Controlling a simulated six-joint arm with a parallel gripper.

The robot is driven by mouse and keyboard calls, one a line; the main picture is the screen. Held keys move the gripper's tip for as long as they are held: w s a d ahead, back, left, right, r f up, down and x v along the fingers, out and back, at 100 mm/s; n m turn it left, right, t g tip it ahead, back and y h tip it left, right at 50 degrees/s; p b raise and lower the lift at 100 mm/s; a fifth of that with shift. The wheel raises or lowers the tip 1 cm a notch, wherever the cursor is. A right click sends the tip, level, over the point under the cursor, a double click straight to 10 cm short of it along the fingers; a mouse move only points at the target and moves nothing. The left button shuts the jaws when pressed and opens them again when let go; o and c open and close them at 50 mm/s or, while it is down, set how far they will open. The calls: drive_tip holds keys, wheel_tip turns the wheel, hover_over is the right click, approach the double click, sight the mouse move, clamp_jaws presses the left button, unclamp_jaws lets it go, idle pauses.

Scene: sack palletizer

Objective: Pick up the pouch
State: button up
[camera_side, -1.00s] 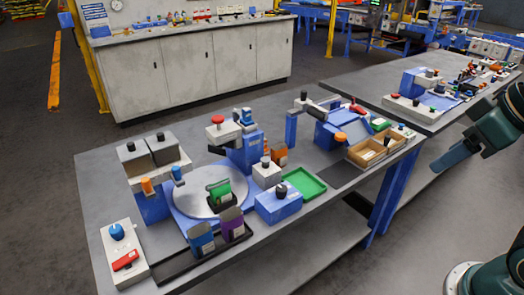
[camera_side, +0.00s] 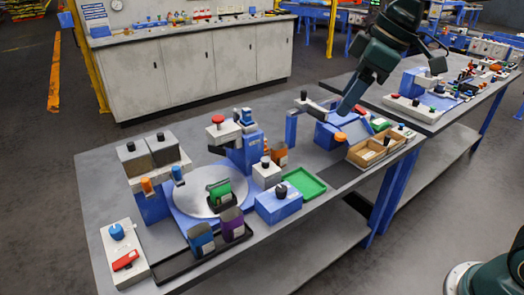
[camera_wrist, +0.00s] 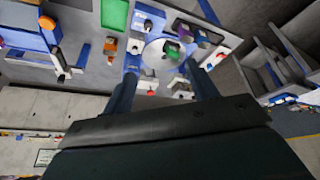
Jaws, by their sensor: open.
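Several pouches show in the side view. A green pouch (camera_side: 220,193) stands in a dark holder on the round grey plate (camera_side: 190,205). A blue pouch (camera_side: 201,240) and a purple pouch (camera_side: 232,224) stand in a black tray (camera_side: 180,270) at the front. An orange-brown pouch (camera_side: 279,153) stands behind the white block. My gripper (camera_side: 346,108) is above the table's back right part, apart from all the pouches. In the wrist view its two blue fingers (camera_wrist: 161,78) are spread and empty, with the green pouch (camera_wrist: 172,52) seen far beyond them.
A green tray (camera_side: 305,185) lies right of the plate. A wooden box (camera_side: 375,153) stands at the table's right end. A red-topped station (camera_side: 217,135) and a station with grey hoppers (camera_side: 150,160) rise behind and left of the plate.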

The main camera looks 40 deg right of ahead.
drive_tip(key=w+a+f+n, duration=0.2)
drive_tip(key=w+a+n, duration=0.1)
drive_tip(key=w, duration=0.5)
drive_tip(key=n+g+y, duration=0.2)
drive_tip(key=n+g, duration=0.2)
drive_tip(key=n, duration=0.4)
hover_over(222, 180)
drive_tip(key=d, duration=0.4)
wheel_tip(222, 180, down, 16)
drive_tip(key=shift+d+r, duration=0.15)
drive_tip(key=shift+r, duration=0.05)
drive_tip(key=shift+x, duration=4.3)
drive_tip(key=shift+x, duration=2.6)
